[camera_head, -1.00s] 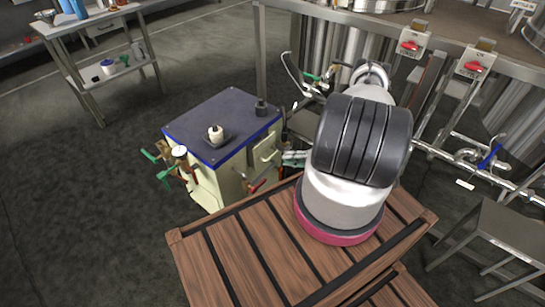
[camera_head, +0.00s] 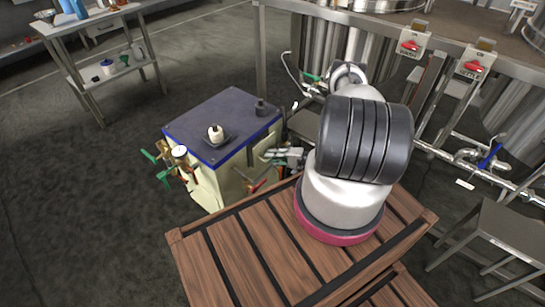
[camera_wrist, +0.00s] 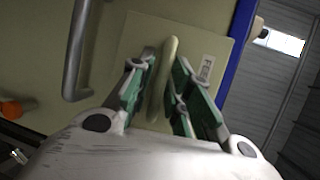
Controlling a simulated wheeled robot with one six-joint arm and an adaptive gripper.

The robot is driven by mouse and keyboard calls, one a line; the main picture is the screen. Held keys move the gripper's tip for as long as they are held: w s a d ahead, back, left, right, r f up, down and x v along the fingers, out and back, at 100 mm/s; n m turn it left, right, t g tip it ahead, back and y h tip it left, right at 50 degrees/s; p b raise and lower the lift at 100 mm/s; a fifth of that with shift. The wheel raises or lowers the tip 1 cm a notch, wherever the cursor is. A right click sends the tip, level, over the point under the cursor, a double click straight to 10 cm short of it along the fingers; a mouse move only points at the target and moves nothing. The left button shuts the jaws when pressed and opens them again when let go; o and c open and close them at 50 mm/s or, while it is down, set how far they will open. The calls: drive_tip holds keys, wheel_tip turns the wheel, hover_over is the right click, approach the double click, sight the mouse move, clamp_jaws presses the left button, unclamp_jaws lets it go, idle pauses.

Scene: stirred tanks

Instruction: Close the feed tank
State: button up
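The feed tank stands as part of a cream cabinet (camera_head: 232,180) with a dark blue top, left of my arm in the head view. In the wrist view a cream panel (camera_wrist: 142,35) carries a label (camera_wrist: 207,68) that seems to read FEED, and an upright cream handle (camera_wrist: 168,62). My gripper (camera_wrist: 163,72) is open, its green-padded fingers on either side of this handle, with no clear grip on it. In the head view my gripper (camera_head: 272,155) is at the cabinet's right side and hides part of it. I cannot tell whether the panel is fully shut.
A grey bar handle (camera_wrist: 76,50) is left of the panel in the wrist view. The cabinet also bears green-handled valves (camera_head: 160,165) and a red-handled valve (camera_head: 257,187). Steel tanks and pipes (camera_head: 480,155) stand at right.

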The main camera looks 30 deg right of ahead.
clamp_jaws()
drive_tip(key=w, duration=0.1)
drive_tip(key=w+a, duration=0.1)
drive_tip(key=w, duration=0.1)
drive_tip(key=shift+w+a, duration=0.1)
drive_tip(key=shift+w, duration=0.1)
drive_tip(key=shift+o, duration=0.3)
unclamp_jaws()
approach(265, 152)
drive_tip(key=shift+v, duration=1.2)
